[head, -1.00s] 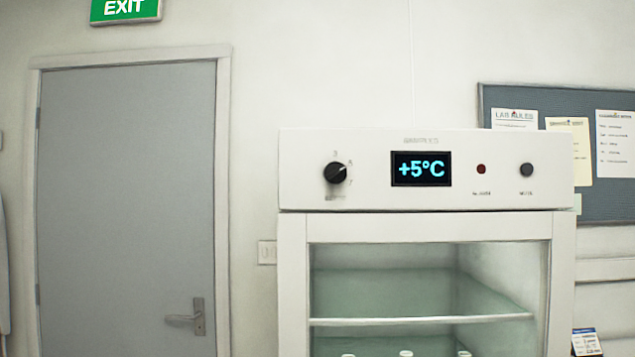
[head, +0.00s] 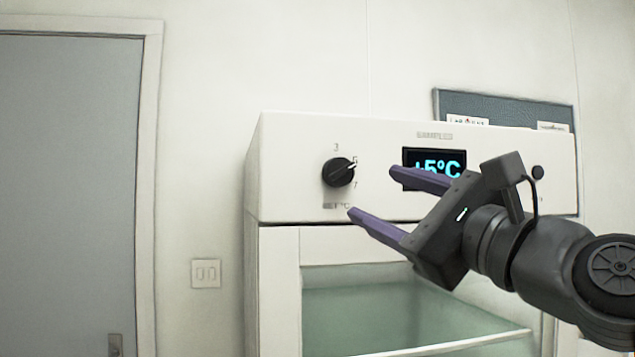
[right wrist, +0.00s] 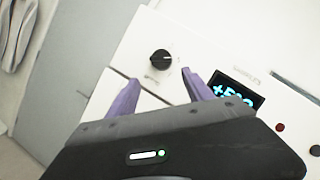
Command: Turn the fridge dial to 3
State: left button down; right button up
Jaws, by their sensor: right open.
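The fridge dial (head: 339,172) is a round black knob on the white front panel (head: 290,165), with its pointer line toward the 5 at upper right. The numbers 3, 5 and 7 stand around it. The display (head: 434,164) beside it reads +5°C and is partly covered by my gripper. My right gripper (head: 370,193) is open and empty, with purple fingers apart, just to the right of and below the dial, not touching it. In the right wrist view the dial (right wrist: 160,60) shows beyond and between the fingertips (right wrist: 160,78). My left gripper is not in view.
The fridge's glass door (head: 390,310) is below the panel, with a shelf inside. A grey door (head: 65,190) and a light switch (head: 206,273) are at the left. A notice board (head: 500,107) hangs behind at the right.

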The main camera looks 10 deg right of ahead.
aim_at(344, 174)
jog(key=shift+s+d+r, duration=0.1)
jog(key=shift+s+r, duration=0.3)
jog(key=shift+s, duration=0.05)
jog(key=p+x, duration=0.2)
jog(key=x, duration=0.6)
jog(key=shift+p, duration=0.35)
jog(key=shift+c, duration=0.6)
grip_shut()
